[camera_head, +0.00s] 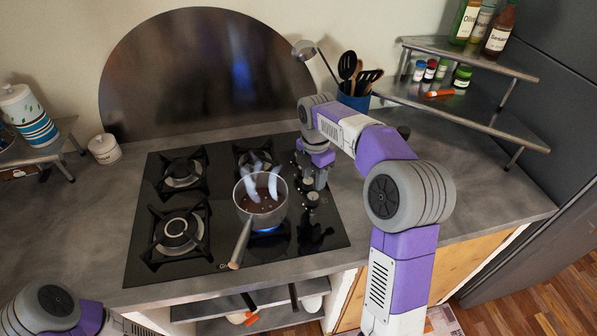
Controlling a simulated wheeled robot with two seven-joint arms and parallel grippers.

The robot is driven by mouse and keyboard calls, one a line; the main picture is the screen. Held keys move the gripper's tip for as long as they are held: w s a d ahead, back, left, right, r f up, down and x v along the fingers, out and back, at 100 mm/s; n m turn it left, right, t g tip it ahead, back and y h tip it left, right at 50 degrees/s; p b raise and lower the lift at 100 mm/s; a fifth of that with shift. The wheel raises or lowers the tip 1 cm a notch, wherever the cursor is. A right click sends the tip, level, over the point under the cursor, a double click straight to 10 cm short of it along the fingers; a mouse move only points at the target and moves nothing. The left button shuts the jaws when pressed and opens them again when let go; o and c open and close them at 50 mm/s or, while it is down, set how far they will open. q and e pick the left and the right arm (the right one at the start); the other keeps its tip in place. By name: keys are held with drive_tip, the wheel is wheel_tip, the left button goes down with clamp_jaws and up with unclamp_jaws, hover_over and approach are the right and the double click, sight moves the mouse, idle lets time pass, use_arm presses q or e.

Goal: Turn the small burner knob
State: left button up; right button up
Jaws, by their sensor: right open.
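The black glass hob (225,262) is set in the grey counter, with a column of dark knobs along its right side. One knob (312,199) shows just below my right gripper (316,178). Which knob is the small burner's I cannot tell. My right gripper points down over the knob column, open, its fingers partly hidden by its own wrist. Whether it touches a knob I cannot tell. A steel saucepan (247,206) with dark contents stands on the front right burner, with a blue flame (268,230) under it. My left arm shows at the bottom left; its gripper is not in view.
The pan's handle (240,245) points toward the front edge. A blue utensil pot (353,99) stands behind my right arm. A corner shelf (455,110) with bottles and jars is at the right. A white jar (104,149) stands left.

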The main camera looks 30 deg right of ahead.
sight(313, 196)
drive_tip(key=shift+f, duration=0.15)
drive_tip(key=f, duration=0.2)
drive_tip(key=f+b, duration=0.1)
drive_tip(key=f, duration=0.1)
drive_tip(key=f+b, duration=0.1)
drive_tip(key=f, duration=0.1)
drive_tip(key=shift+s, duration=0.25)
drive_tip(key=shift+f, duration=0.5)
drive_tip(key=c, duration=0.8)
